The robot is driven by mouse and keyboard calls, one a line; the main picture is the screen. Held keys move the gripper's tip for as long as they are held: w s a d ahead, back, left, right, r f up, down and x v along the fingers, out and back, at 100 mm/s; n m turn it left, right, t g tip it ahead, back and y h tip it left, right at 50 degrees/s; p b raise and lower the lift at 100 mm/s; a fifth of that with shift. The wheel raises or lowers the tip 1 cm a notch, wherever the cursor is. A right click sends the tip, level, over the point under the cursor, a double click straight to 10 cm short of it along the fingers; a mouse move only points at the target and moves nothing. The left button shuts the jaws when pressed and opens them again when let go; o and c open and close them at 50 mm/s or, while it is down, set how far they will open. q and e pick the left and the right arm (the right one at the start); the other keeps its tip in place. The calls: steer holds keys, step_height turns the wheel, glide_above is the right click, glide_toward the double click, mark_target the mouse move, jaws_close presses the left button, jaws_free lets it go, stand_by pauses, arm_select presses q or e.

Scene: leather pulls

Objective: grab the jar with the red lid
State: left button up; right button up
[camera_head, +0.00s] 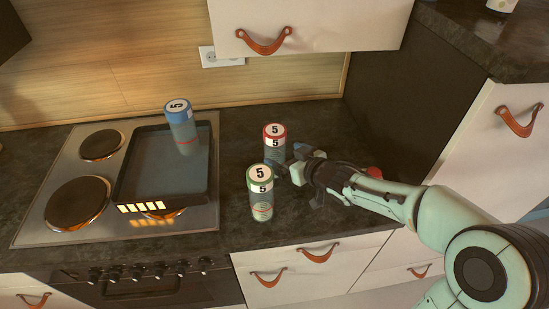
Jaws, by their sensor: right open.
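The jar with the red lid (274,143) stands upright on the dark counter, right of the stove. Its lid has a white top marked 5. My right gripper (291,160) is open beside the jar's right side, its fingers pointing left toward the jar's body. I cannot tell whether a finger touches the jar or reaches around it. The jar's lower part is partly hidden by the gripper and the green-lidded jar. My left gripper is not in view.
A green-lidded jar (261,195) stands close in front of the red-lidded one. A blue-lidded jar (181,127) stands in a dark tray (125,190) on the stove (60,222). A cabinet wall (390,110) rises at the right. The counter (325,112) behind the gripper is clear.

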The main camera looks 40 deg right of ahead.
steer(key=x, duration=0.6)
steer(key=shift+w+d+r, duration=0.2)
steer(key=shift+w+r, duration=0.1)
steer(key=c, duration=1.3)
steer(key=shift+r, duration=0.2)
steer(key=shift+c, duration=0.6)
